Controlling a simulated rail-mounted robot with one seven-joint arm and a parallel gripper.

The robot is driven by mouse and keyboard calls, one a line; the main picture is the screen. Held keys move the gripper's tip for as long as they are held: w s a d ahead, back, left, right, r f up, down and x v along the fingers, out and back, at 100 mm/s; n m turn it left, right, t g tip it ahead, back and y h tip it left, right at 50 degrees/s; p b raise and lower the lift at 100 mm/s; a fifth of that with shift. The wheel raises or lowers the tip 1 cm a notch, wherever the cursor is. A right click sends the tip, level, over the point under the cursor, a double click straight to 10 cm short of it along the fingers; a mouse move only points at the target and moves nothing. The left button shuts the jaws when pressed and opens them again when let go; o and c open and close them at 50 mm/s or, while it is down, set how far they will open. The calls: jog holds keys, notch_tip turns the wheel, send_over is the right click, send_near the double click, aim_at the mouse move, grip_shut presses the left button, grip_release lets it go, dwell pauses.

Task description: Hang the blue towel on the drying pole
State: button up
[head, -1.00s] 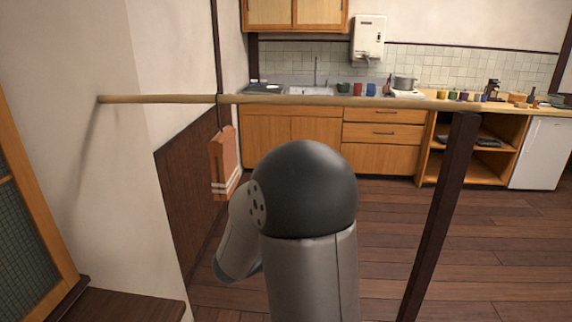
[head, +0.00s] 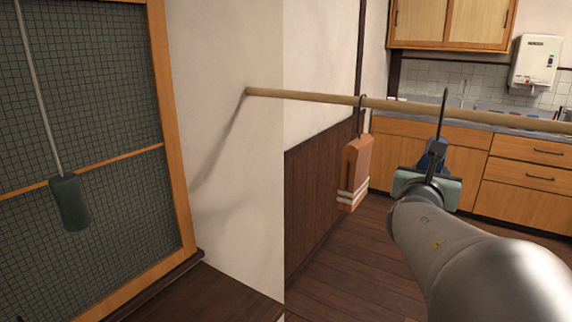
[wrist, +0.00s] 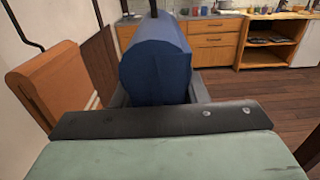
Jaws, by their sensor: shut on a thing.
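The wooden drying pole (head: 310,97) runs from the pale wall to the right edge in the head view. My gripper (head: 434,160) is below the pole, seen from behind. It is shut on the blue towel (wrist: 155,62), a folded roll between the two fingers in the wrist view. Only a little of the blue towel (head: 433,150) shows in the head view, behind my gripper. Its dark hook (head: 443,108) stands upright and crosses the pole in the picture, its top above it. I cannot tell whether the hook touches the pole.
An orange towel (head: 354,170) with pale stripes hangs from the pole by a hook, left of my gripper; it also shows in the wrist view (wrist: 52,82). A dark green block (head: 69,203) hangs on a rod at far left. Kitchen cabinets (head: 525,165) stand behind.

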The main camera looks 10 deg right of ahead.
jog(key=w+d+f+b, duration=0.2)
jog(key=w+d, duration=0.1)
jog(key=w+d+f+b, duration=0.1)
jog(key=w, duration=0.1)
jog(key=shift+d+f, duration=0.2)
jog(key=shift+d, duration=0.2)
dwell(0.6)
dwell(0.3)
jog(key=o, duration=1.1)
